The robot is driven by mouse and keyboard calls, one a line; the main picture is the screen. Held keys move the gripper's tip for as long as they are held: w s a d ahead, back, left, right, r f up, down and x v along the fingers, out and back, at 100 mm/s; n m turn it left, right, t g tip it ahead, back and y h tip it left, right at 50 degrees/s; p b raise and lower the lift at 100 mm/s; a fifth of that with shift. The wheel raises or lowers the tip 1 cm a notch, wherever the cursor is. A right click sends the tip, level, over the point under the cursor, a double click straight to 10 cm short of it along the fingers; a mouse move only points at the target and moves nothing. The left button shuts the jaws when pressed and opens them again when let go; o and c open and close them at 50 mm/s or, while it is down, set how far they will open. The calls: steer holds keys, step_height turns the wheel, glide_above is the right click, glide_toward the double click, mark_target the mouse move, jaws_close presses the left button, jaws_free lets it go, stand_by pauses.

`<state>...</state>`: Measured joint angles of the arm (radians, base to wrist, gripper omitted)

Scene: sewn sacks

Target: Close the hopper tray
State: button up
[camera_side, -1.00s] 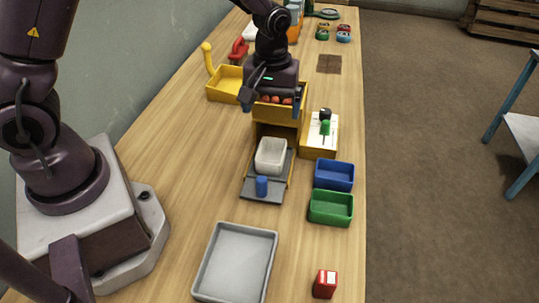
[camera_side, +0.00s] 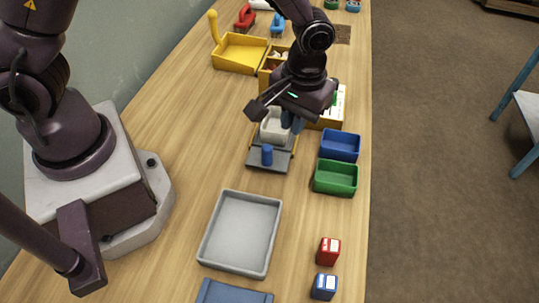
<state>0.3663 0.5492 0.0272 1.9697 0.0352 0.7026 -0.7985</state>
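The yellow hopper (camera_side: 264,82) stands in the middle of the table, largely hidden behind my arm. In front of it is a grey tray (camera_side: 257,164) with a blue upright knob (camera_side: 267,155) near its front edge. The tray extends out from the hopper's front side. A white bin (camera_side: 270,133) sits on the tray behind the knob. My gripper (camera_side: 293,122) points down at the white bin's right rear side, and its fingers overlap the bin in this view. Whether they touch it or are open cannot be told.
Blue (camera_side: 340,146) and green (camera_side: 335,178) boxes stand right of the tray. A large grey tray (camera_side: 240,234) lies nearer, with red (camera_side: 329,251) and blue (camera_side: 324,287) small packs to its right. Bare table lies left of the hopper.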

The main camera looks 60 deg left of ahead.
mark_target(268, 160)
steer(key=s+d+f+m+y, duration=0.1)
steer(key=s+d, duration=0.1)
steer(key=s+d+f+m+y, duration=0.1)
steer(key=s+d+m, duration=0.1)
steer(key=s+d+f+m, duration=0.1)
steer(key=s+d+m, duration=0.1)
steer(key=s+d, duration=0.1)
steer(key=shift+s+y, duration=0.1)
steer(key=shift+y, duration=0.3)
jaws_close()
steer(key=s+d+f+m+t+y, duration=0.1)
steer(key=s+d+m+t+y, duration=0.2)
steer(key=s+m, duration=0.3)
steer(key=w+a+f+t, duration=0.1)
steer(key=w+a, duration=0.1)
steer(key=w+a+f+t+y, duration=0.1)
steer(key=w+a+f, duration=0.2)
steer(key=a+f, duration=0.1)
steer(key=a, duration=0.1)
steer(key=shift+w+a+f+t, duration=0.1)
steer(key=shift+w+f+t, duration=0.1)
steer(key=shift+w+t, duration=0.2)
steer(key=w+a, duration=0.2)
steer(key=shift+a+f, duration=0.1)
steer(key=shift+a, duration=0.3)
steer(key=shift+w+a, duration=0.15)
steer(key=shift+a, duration=0.2)
